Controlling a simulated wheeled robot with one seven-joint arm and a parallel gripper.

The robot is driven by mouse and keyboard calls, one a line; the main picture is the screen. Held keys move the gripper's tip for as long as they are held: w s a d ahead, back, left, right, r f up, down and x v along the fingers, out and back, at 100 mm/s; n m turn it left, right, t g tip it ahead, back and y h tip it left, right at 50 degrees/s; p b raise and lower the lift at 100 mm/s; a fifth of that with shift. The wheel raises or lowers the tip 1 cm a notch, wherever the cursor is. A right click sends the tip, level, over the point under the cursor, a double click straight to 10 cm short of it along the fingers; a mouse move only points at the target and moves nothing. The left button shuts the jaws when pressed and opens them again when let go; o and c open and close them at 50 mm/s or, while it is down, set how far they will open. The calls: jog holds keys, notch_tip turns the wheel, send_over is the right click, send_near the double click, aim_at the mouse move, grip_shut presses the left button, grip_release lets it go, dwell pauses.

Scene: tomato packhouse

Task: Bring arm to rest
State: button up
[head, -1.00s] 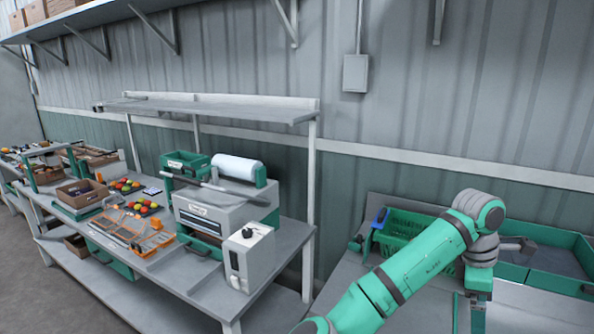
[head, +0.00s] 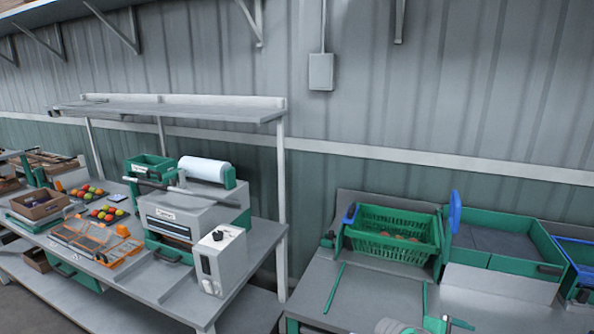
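My arm shows only as a small green and grey piece (head: 400,326) at the bottom edge of the head view, low over the front of the right-hand table. A dark tip at its right may be part of my gripper, but its fingers cannot be made out. Whether it is open or holds anything is hidden.
A green basket (head: 392,236) with some reddish items stands on the right-hand table (head: 370,292). Green-walled bins (head: 500,262) lie to its right. A grey machine (head: 195,212) with a white roll and trays of tomatoes (head: 105,213) stand on the left bench.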

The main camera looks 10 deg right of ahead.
jog(key=s+a+f+n+t, duration=0.2)
jog(key=s+a+f+t, duration=0.1)
jog(key=a+f+t, duration=0.7)
jog(key=s+a+f+t+y, duration=0.1)
jog(key=s+a+f+y, duration=0.2)
jog(key=a, duration=0.6)
jog(key=s+a+f+t+y, duration=0.1)
jog(key=s+a+f+y, duration=0.15)
jog(key=s+a, duration=0.45)
jog(key=s+a+m+t+y, duration=0.1)
jog(key=s+a+m+y, duration=0.1)
jog(key=s+a, duration=0.35)
jog(key=s+a+m+t+y, duration=0.1)
jog(key=s+a+m+y, duration=0.15)
jog(key=a, duration=0.65)
jog(key=s+a+r+m+t+y, duration=0.1)
jog(key=s+a+r+m, duration=0.4)
jog(key=s+a+r, duration=0.4)
jog(key=shift+s+y, duration=0.3)
jog(key=shift+s, duration=0.75)
jog(key=shift+d, duration=0.1)
